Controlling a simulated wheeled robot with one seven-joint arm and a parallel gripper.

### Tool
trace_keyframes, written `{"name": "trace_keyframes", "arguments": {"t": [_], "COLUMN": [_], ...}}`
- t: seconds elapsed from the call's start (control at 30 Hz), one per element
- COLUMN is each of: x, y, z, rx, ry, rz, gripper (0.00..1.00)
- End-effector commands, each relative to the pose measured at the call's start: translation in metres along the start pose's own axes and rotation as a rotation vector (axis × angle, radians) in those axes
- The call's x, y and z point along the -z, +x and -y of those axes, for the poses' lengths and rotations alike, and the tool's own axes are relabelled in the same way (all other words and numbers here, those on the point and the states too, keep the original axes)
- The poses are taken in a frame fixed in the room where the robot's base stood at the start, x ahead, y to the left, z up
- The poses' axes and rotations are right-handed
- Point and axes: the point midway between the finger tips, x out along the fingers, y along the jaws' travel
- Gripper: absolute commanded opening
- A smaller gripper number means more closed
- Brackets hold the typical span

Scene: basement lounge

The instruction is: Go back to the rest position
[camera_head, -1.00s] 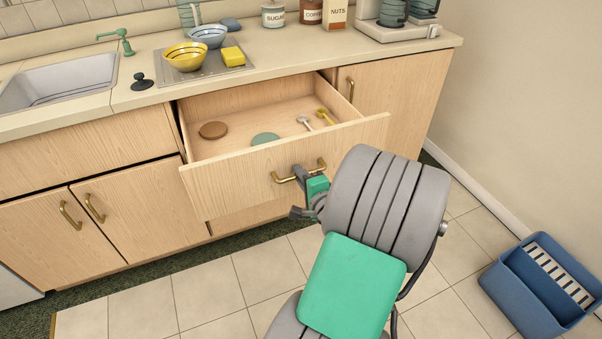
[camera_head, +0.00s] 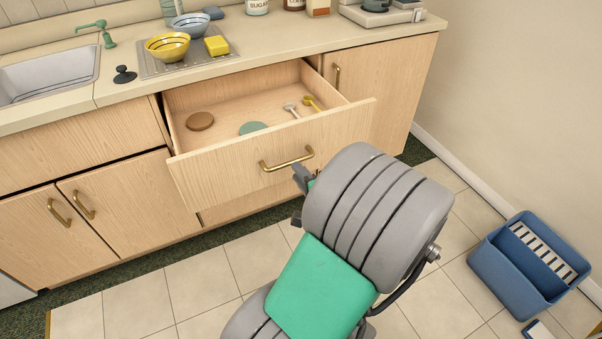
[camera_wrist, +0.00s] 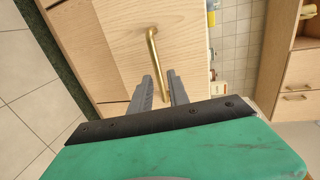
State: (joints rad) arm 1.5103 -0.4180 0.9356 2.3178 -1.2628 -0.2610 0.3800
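My gripper (camera_head: 298,196) is open and empty, just in front of and below the brass handle (camera_head: 286,161) of the pulled-out drawer (camera_head: 225,178). In the wrist view, my two grey fingers (camera_wrist: 161,76) stand apart. The handle (camera_wrist: 154,48) shows beyond and between them in the picture, and I see no contact. My arm is stretched toward the cabinet, and its grey and green links cover part of the floor.
The drawer holds a brown disc (camera_head: 200,121), a green disc (camera_head: 253,128), a white utensil (camera_head: 291,111) and a yellow utensil (camera_head: 312,103). Bowls and a yellow sponge (camera_head: 216,46) stand on the counter. A blue bin (camera_head: 521,268) is on the floor at right. Tiled floor lies around my arm.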

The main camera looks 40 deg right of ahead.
Motion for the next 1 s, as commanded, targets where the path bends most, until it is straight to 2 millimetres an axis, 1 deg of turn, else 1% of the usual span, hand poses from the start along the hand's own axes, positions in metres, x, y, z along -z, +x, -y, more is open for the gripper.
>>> {"name": "trace_keyframes", "arguments": {"t": [0.03,0.17,0.5,0.57,0.63,0.67,0.7,0.77,0.8,0.87,0.9,0.97,1.0], "x": [0.002,0.0,-0.001,-0.007,-0.026,-0.038,-0.059,-0.092,-0.113,-0.139,-0.153,-0.169,-0.178], "y": [-0.005,-0.01,-0.01,-0.009,-0.004,-0.002,0.0,0.0,-0.004,-0.012,-0.019,-0.032,-0.04], "z": [0.001,0.001,0.001,0.003,0.008,0.011,0.014,0.017,0.019,0.023,0.027,0.037,0.046], "rx": [0.0,0.002,0.001,-0.012,-0.054,-0.082,-0.128,-0.209,-0.266,-0.345,-0.392,-0.456,-0.492], "ry": [-0.001,-0.001,-0.003,-0.022,-0.087,-0.133,-0.209,-0.35,-0.455,-0.615,-0.717,-0.869,-0.969], "rz": [-0.005,-0.001,0.002,0.023,0.094,0.141,0.218,0.351,0.443,0.567,0.642,0.739,0.796], "gripper": [0.21,0.21,0.21,0.21,0.21,0.21,0.21,0.21,0.21,0.21,0.21,0.21,0.21]}}
